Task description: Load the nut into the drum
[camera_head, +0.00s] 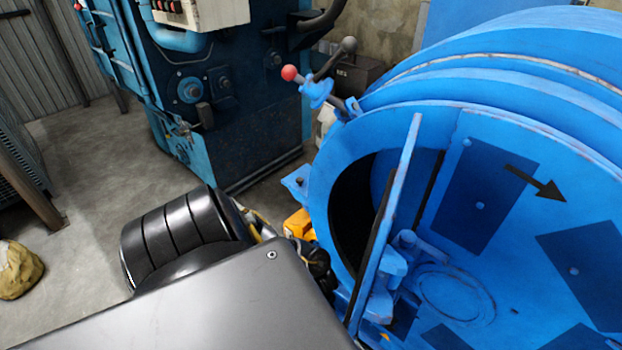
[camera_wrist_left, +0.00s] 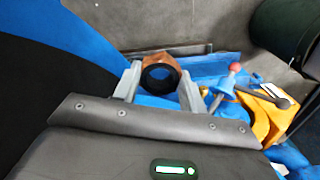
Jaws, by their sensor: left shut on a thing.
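A rusty copper-brown ring-shaped nut (camera_wrist_left: 160,60) sits between the two grey fingers of my left gripper (camera_wrist_left: 160,76) in the left wrist view. The gripper is shut on it, and the nut's dark hole faces the camera. In the head view the big blue drum (camera_head: 475,270) fills the right side, with its door swung open and a dark opening (camera_head: 352,205) at its left. The drum's blue rim (camera_wrist_left: 85,35) and dark inside show at the left of the wrist view. My left arm hides the gripper and nut in the head view. My right gripper is not in view.
A lever with a red knob (camera_head: 289,73) stands beside the drum's upper left. An orange part (camera_head: 298,224) is low by the opening. The open door's edge (camera_head: 385,220) juts out beside it. A blue machine (camera_head: 225,110) stands behind; a tan sack (camera_head: 18,270) lies on the floor left.

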